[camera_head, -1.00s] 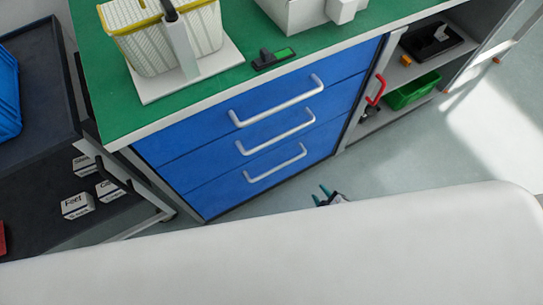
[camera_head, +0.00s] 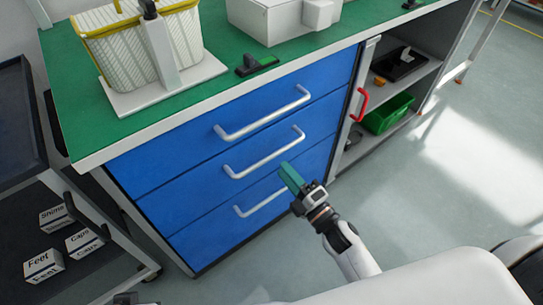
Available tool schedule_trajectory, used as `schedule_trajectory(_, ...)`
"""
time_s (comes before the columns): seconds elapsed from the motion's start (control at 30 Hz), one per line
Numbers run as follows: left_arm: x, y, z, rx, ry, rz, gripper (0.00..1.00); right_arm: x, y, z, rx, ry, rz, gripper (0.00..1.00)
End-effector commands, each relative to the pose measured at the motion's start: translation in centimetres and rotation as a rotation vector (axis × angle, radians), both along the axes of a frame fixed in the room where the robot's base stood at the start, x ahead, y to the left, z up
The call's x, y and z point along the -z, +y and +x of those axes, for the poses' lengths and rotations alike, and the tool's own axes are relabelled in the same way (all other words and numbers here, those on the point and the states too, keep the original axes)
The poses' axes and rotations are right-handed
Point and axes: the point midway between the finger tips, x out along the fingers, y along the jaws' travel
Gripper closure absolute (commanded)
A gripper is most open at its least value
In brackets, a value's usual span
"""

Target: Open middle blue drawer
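The blue cabinet has three stacked drawers, all flush with the front. The middle blue drawer (camera_head: 190,196) carries a pale bar handle (camera_head: 268,158). The top drawer (camera_head: 175,150) and bottom drawer (camera_head: 205,238) have similar handles. My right gripper (camera_head: 290,178), with teal fingers, is raised in front of the drawers, below and right of the middle handle. In the picture it overlaps the right end of the bottom handle (camera_head: 262,199). I see no contact with the middle handle. Its fingers overlap in this view, so their gap is hidden. My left gripper does not show clearly.
The green worktop (camera_head: 75,100) holds a basket (camera_head: 125,45) on a white stand. Open shelves right of the drawers hold a green bin (camera_head: 388,115), beside a red handle (camera_head: 360,104). A dark cart with labelled boxes (camera_head: 43,265) stands at left. The floor at right is clear.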

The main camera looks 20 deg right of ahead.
Motion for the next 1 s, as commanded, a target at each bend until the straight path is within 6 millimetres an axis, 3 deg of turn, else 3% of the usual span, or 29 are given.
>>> schedule_trajectory(0.1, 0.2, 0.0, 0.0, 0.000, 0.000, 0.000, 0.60, -0.5, 0.9, 2.4, -0.001, -0.003, 0.001, 0.67)
schedule_trajectory(0.33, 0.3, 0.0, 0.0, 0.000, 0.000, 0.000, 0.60, -1.1, 1.9, 5.4, 0.000, -0.001, 0.000, 0.67)
schedule_trajectory(0.77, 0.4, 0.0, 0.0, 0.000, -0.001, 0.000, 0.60, -1.2, 2.3, 6.3, 0.001, 0.003, 0.001, 0.67)
schedule_trajectory(0.97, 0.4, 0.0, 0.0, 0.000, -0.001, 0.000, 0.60, -1.2, 2.2, 6.2, 0.001, 0.003, 0.001, 1.00)
schedule_trajectory(1.0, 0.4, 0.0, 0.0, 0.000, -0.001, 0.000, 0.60, -1.2, 2.2, 6.2, 0.001, 0.003, 0.001, 1.00)
